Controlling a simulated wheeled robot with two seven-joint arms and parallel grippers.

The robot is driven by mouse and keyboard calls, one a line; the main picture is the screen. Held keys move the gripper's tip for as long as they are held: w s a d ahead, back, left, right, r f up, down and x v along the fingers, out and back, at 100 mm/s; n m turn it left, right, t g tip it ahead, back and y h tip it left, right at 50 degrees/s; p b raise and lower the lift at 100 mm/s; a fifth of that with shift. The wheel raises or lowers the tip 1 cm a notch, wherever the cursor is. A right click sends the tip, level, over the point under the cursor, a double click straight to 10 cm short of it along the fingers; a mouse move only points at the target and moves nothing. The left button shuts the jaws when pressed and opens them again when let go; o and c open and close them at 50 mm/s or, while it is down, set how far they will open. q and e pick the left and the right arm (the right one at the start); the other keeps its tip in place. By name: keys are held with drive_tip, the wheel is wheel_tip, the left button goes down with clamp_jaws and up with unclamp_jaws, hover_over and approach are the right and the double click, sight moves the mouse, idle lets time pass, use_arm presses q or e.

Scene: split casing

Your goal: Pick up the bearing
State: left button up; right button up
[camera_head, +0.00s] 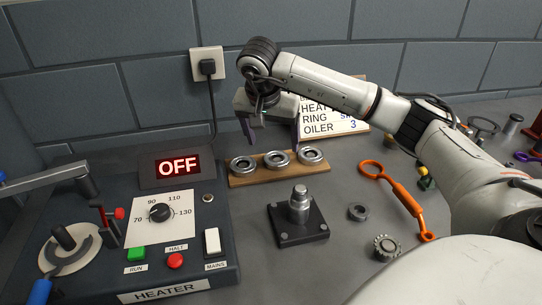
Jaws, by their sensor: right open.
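Several metal ring bearings sit in a row on a wooden board: a left bearing (243,165), a middle bearing (277,158) and a right bearing (312,155). My right gripper (271,143) is open and points down above the board. Its two dark fingers stand apart, one over the left part of the board and one near the right part. Nothing shows between the fingers. A single smaller metal ring (358,212) lies on the table to the right. My left gripper is not in view.
A heater box (190,272) with an OFF display (178,166) stands at left. A black block with a metal shaft (299,210) stands in the middle. An orange tool (398,195) and a gear (386,247) lie at right. A sign (345,122) stands behind the board.

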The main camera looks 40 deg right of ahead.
sight(277, 159)
drive_tip(key=x, duration=0.7)
drive_tip(key=shift+s, duration=0.15)
drive_tip(key=shift+r, duration=0.1)
drive_tip(key=c, duration=1.4)
drive_tip(key=shift+r, duration=0.15)
drive_tip(key=shift+c, duration=0.4)
